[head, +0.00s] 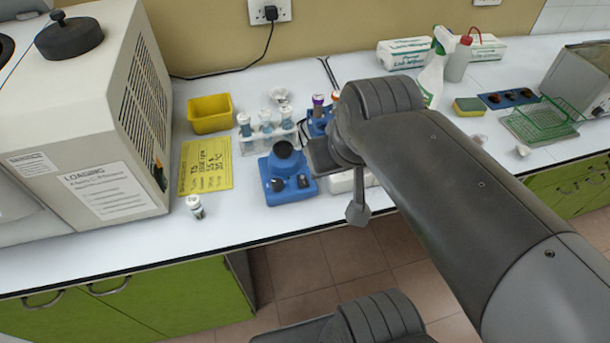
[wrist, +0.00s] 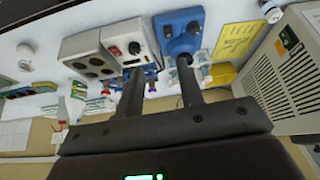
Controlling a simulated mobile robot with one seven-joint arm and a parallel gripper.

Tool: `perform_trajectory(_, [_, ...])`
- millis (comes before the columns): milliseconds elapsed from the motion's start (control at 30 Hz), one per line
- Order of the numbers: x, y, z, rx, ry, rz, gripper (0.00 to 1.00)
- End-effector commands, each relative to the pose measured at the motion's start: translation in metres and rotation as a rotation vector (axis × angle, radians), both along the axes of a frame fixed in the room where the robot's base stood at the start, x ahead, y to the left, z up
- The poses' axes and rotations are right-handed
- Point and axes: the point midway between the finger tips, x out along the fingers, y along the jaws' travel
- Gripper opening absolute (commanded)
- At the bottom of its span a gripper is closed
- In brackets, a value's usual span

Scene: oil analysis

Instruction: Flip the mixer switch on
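The blue mixer (head: 288,176) stands on the white bench with a round black top and small dark controls on its front. In the wrist view the blue mixer (wrist: 180,38) is beyond the fingertips, with two dark controls on its face; which is the switch, and its position, I cannot tell. My gripper (head: 338,182) is just right of the mixer in the head view. In the wrist view my gripper (wrist: 158,70) is open, its fingers apart with nothing held; one fingertip overlaps the mixer's black top, and contact cannot be told.
A white socket box (wrist: 88,55) and a control box with a red switch (wrist: 125,42) sit beside the mixer. A tube rack (head: 267,138), yellow tray (head: 209,113), yellow note (head: 206,166) and small vial (head: 195,207) are near. A large machine (head: 90,110) is left.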

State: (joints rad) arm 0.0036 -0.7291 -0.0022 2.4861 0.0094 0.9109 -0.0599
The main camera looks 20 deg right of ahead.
Motion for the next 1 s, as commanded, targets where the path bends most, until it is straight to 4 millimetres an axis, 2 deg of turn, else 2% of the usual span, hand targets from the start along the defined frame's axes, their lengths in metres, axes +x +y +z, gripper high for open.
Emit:
perform_trajectory(67, [0.005, 0.0, 0.0, -0.017, 0.027, 0.053, 0.28])
perform_trajectory(400, [0.041, -0.003, -0.001, -0.113, 0.167, 0.476, 0.0])
perform_trajectory(700, [0.076, -0.008, -0.008, -0.138, 0.237, 0.89, 0.0])
perform_trajectory(1000, [0.112, -0.014, -0.021, -0.123, 0.231, 1.293, 0.0])
